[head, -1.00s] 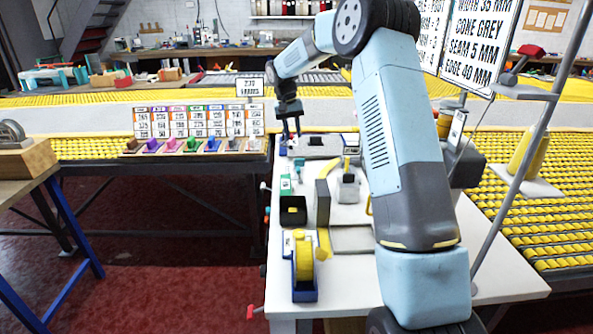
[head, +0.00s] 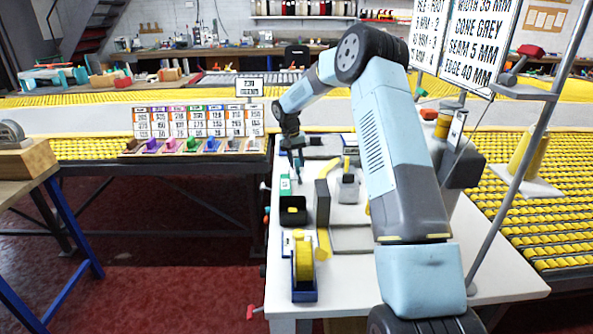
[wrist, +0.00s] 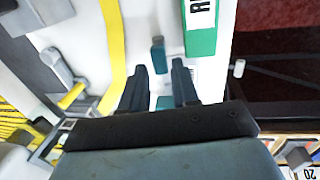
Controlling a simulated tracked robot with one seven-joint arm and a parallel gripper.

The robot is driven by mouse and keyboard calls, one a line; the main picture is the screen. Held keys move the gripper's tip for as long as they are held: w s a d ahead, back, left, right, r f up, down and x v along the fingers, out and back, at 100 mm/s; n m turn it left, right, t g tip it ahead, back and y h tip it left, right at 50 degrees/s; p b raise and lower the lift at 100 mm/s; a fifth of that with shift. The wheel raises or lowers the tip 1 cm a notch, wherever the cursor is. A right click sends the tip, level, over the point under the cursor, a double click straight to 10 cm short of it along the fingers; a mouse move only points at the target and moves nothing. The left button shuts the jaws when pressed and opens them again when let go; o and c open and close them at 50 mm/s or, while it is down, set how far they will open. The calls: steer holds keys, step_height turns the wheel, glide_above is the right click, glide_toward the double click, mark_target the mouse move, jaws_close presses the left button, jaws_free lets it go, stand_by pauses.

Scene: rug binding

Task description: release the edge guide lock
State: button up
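My gripper (head: 298,176) hangs over the far left part of the white table (head: 282,325), fingers pointing down. In the wrist view its two dark fingers (wrist: 159,84) are apart with nothing gripped. A small teal-blue upright piece (wrist: 158,54) stands just beyond the fingertips, in line with the gap between them. It may be the edge guide lock, but I cannot tell for sure. A green block with a white label (wrist: 200,40) lies right of it, and a yellow strip (wrist: 114,45) runs left of it.
A grey device with a lever (wrist: 62,75) is left of the strip. A white knob (wrist: 239,68) sticks out at the table edge. In the head view, a black bin (head: 293,211), a dark upright block (head: 322,203) and a yellow tape roll (head: 304,262) stand nearer me.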

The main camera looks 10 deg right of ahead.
mark_target(297, 168)
steer(key=shift+s+d+f, duration=0.1)
steer(key=shift+d+f, duration=0.05)
steer(key=shift+f, duration=0.85)
steer(key=shift+d+f, duration=0.15)
steer(key=shift+f, duration=0.8)
jaws_close()
